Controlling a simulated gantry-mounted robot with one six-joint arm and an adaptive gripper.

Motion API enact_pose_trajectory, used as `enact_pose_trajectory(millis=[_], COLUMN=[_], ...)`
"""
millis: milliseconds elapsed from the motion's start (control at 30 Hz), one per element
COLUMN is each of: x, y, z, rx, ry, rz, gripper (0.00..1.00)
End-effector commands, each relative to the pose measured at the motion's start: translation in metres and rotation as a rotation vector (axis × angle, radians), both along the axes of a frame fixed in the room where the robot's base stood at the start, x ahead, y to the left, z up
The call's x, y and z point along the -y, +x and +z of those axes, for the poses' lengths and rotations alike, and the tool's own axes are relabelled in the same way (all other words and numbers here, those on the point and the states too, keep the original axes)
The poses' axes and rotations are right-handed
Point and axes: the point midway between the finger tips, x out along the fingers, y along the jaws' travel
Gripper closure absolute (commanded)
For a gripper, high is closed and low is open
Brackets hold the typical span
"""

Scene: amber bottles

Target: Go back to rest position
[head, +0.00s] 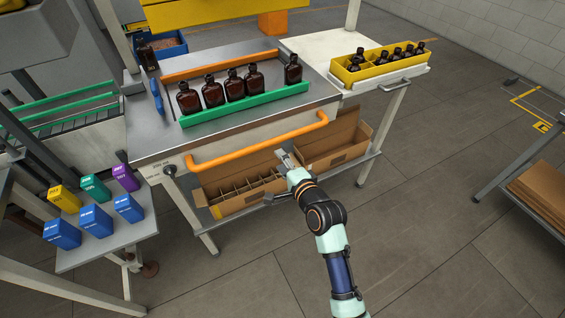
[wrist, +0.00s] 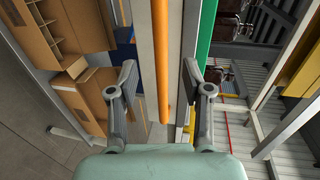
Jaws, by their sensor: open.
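My gripper (head: 288,160) is open and empty in front of the metal table (head: 245,130), close to its orange front rail (head: 262,142). In the wrist view my gripper (wrist: 163,90) has its two fingers spread apart. The orange rail (wrist: 160,60) runs behind the gap between them, and I see nothing held. My arm reaches up from the bottom of the head view. Several amber bottles (head: 234,88) stand upright in a row on the table behind a green rail (head: 245,105). One of them (head: 293,69) stands apart at the right end.
A divided cardboard box (head: 215,211) and an open cardboard box (head: 335,155) sit on the lower shelf. A yellow crate (head: 345,73) with dark bottles stands at the right. Coloured boxes (head: 95,220) stand on a side table at left. The floor (head: 430,210) right of my arm is clear.

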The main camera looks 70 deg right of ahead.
Motion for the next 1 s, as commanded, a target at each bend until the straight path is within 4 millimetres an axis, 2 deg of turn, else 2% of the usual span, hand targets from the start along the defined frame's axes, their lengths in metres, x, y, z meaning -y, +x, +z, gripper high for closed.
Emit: enact_pose_trajectory(millis=[667,733,767,867,967,1000], x=[-0.002,-0.010,-0.018,-0.066,-0.144,-0.179], y=[-0.001,0.007,0.014,0.050,0.090,0.102], z=[0.000,0.002,0.004,0.015,0.030,0.036], rx=[-0.001,-0.021,-0.039,-0.150,-0.309,-0.373], ry=[0.000,-0.016,-0.031,-0.132,-0.309,-0.392], rz=[0.001,0.026,0.047,0.177,0.369,0.451], gripper=[0.51,0.51,0.51,0.51,0.51,0.51])
